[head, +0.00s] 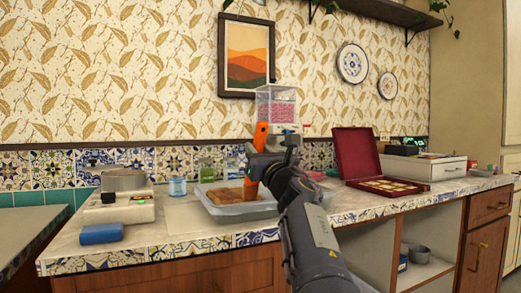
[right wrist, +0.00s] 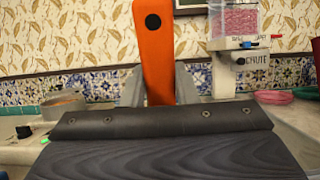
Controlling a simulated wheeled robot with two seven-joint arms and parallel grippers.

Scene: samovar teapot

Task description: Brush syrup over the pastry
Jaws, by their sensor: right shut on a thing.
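My right gripper (head: 262,160) is shut on an orange-handled tool, likely the brush (head: 260,135). In the right wrist view the orange handle (right wrist: 153,50) stands upright between the grey fingers (right wrist: 158,92). In the head view its lower end (head: 251,188) reaches down over the pastry. The golden-brown pastry (head: 228,195) lies in a clear, shallow tray (head: 232,210) on the counter. My arm hides the right part of the tray. I cannot tell whether the brush touches the pastry, and its bristles are not clearly seen. No syrup can be made out for certain. My left gripper is not in view.
A small blue jar (head: 177,187) stands left of the tray. A scale with a metal pan (head: 125,180) and a blue block (head: 101,234) are further left. A dispenser with pink contents (head: 277,107) stands behind my gripper. An open red box (head: 358,157) is at right.

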